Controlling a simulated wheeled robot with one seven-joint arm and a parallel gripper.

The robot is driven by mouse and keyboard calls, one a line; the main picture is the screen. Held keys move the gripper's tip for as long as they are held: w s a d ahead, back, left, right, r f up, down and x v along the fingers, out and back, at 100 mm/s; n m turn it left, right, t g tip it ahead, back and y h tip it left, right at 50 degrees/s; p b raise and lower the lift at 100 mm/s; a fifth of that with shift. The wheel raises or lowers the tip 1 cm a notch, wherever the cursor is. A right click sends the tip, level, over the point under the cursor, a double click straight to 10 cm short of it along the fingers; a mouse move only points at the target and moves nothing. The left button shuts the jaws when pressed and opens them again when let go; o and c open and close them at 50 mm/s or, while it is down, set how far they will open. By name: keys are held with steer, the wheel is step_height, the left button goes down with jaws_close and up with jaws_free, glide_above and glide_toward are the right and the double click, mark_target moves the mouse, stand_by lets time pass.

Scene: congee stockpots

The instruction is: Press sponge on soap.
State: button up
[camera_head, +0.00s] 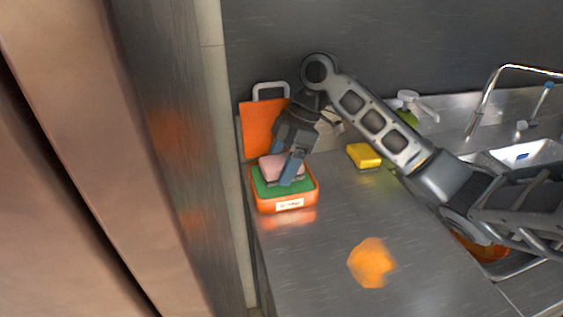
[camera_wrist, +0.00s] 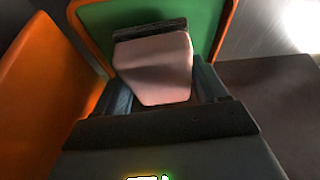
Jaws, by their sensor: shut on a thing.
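A pink sponge (camera_head: 272,162) with a dark layer on one face is held between the two blue fingers of my gripper (camera_head: 284,167). In the wrist view the pink sponge (camera_wrist: 155,68) sits between the fingers, its dark layer at the far end. Below it is an orange tray (camera_head: 289,204) with a flat green surface (camera_head: 264,189), which looks like the soap. The green surface also fills the upper part of the wrist view (camera_wrist: 97,27). The sponge is over the green surface, low down; I cannot tell whether it touches.
An orange board (camera_head: 256,130) with a grey handle stands behind the tray. A yellow block (camera_head: 363,155) lies to the right on the steel counter (camera_head: 330,230). An orange patch (camera_head: 371,262) is on the counter in front. A sink with a tap (camera_head: 490,95) is at the right.

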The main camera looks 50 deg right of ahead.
mark_target(272, 162)
steer(key=shift+f+b, duration=0.35)
steer(key=shift+f, duration=0.2)
stand_by(1.2)
steer(key=shift+r+p, duration=2.7)
steer(key=shift+r, duration=0.95)
steer(key=shift+f, duration=0.2)
step_height(272, 162, down, 7)
steer(key=b, duration=0.5)
steer(key=shift+r, duration=0.1)
steer(key=shift+r, duration=0.15)
